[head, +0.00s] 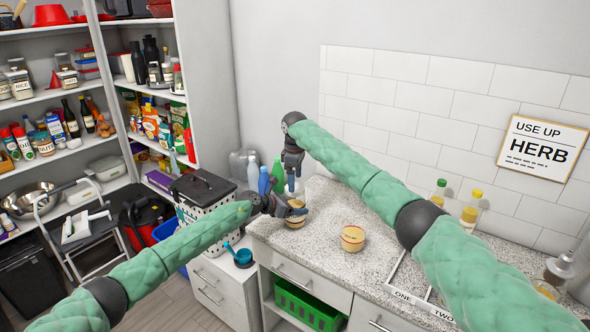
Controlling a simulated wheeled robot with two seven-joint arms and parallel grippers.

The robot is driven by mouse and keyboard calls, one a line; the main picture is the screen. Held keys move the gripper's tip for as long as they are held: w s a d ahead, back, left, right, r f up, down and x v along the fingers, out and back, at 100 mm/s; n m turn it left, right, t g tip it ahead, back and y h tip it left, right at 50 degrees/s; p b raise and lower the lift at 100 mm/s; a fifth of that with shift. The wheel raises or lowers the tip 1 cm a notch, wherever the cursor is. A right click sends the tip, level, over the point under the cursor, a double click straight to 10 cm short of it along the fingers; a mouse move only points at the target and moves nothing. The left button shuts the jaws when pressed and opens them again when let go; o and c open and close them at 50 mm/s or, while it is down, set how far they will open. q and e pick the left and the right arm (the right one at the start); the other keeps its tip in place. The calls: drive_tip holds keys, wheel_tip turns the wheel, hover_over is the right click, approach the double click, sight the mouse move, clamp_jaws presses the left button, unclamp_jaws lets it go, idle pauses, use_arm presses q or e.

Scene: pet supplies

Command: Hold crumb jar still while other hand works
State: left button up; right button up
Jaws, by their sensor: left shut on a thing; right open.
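A small jar (296,222) with tan contents stands near the left end of the speckled counter (320,215). My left gripper (300,212) is shut on this jar from the left and covers part of it. Its label cannot be read, so I cannot confirm that it is the crumb jar. My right gripper (291,186) is open and points down just above the same jar. A second, similar jar (353,239) with a pale lid and small red lettering stands to the right, apart from both grippers.
A tray marked ONE and TWO (408,292) lies on the counter at the right, partly behind my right arm. Bottles (470,212) stand by the tiled wall. A green crate (308,308) sits below the counter. A blue scoop (240,256) is on the lower cabinet.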

drive_tip(key=shift+f, duration=1.55)
drive_tip(key=shift+c, duration=0.2)
drive_tip(key=c, duration=0.9)
drive_tip(key=m, duration=0.4)
drive_tip(key=shift+m, duration=0.4)
drive_tip(key=shift+c, duration=0.3)
drive_tip(key=o, duration=1.2)
drive_tip(key=shift+c, duration=0.2)
wheel_tip(320, 180, up, 12)
